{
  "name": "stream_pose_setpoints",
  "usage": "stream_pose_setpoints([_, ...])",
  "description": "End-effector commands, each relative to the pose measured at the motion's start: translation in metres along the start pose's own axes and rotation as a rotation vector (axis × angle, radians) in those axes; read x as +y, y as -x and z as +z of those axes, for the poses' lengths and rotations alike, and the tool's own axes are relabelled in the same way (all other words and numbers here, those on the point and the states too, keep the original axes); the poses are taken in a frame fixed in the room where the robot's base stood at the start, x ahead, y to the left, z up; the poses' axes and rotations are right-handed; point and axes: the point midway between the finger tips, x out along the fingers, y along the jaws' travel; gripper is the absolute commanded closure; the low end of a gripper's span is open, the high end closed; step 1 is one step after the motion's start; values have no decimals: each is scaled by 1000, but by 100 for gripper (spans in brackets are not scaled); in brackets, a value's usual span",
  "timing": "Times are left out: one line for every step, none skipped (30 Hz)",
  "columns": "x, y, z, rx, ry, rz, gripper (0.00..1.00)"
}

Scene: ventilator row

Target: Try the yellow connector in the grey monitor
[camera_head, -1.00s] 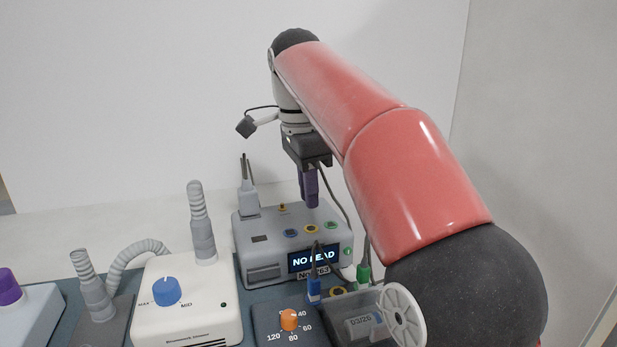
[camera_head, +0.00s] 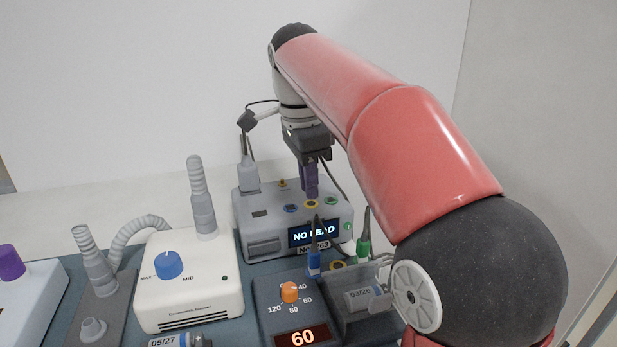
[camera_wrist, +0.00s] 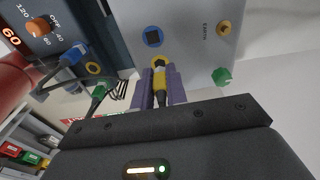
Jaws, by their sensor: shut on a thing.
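The grey monitor (camera_head: 262,222) stands at the middle of the table, and its screen (camera_head: 313,233) reads "NO LEAD". My gripper (camera_head: 311,194) points down just over the yellow-ringed socket. In the wrist view its purple fingers are shut on the yellow connector (camera_wrist: 160,79), whose dark cable runs back between them. The connector's tip is at the yellow-ringed socket; I cannot tell how deep it sits. In the head view the fingers hide the connector.
In front of the monitor are a blue plug (camera_head: 314,262), a green plug (camera_head: 363,249) and a box with an orange knob (camera_head: 290,292) and display "60". A white heater box (camera_head: 190,290) stands left. A grey plug (camera_head: 248,178) stands on the monitor's back left.

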Motion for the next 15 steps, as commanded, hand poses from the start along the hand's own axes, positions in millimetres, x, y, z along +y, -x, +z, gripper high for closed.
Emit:
stream_pose_setpoints([0, 0, 0, 0, 0, 0, 100])
stream_pose_setpoints([0, 0, 0, 0, 0, 0, 100])
stream_pose_setpoints([0, 0, 0, 0, 0, 0, 100])
stream_pose_setpoints([0, 0, 0, 0, 0, 0, 100])
stream_pose_setpoints([0, 0, 0, 0, 0, 0, 100])
stream_pose_setpoints([0, 0, 0, 0, 0, 0, 100])
stream_pose_setpoints([0, 0, 0, 0, 0, 0, 100])
stream_pose_setpoints([0, 0, 0, 0, 0, 0, 100])
stream_pose_setpoints([0, 0, 0, 0, 0, 0, 100])
stream_pose_setpoints([0, -1, 0, 0, 0, 0, 100])
stream_pose_setpoints([0, -1, 0, 0, 0, 0, 100])
stream_pose_setpoints([0, -2, 0, 0, 0, 0, 100])
stream_pose_setpoints([0, -2, 0, 0, 0, 0, 100])
stream_pose_setpoints([0, -3, 0, 0, 0, 0, 100])
stream_pose_setpoints([0, -4, 0, 0, 0, 0, 100])
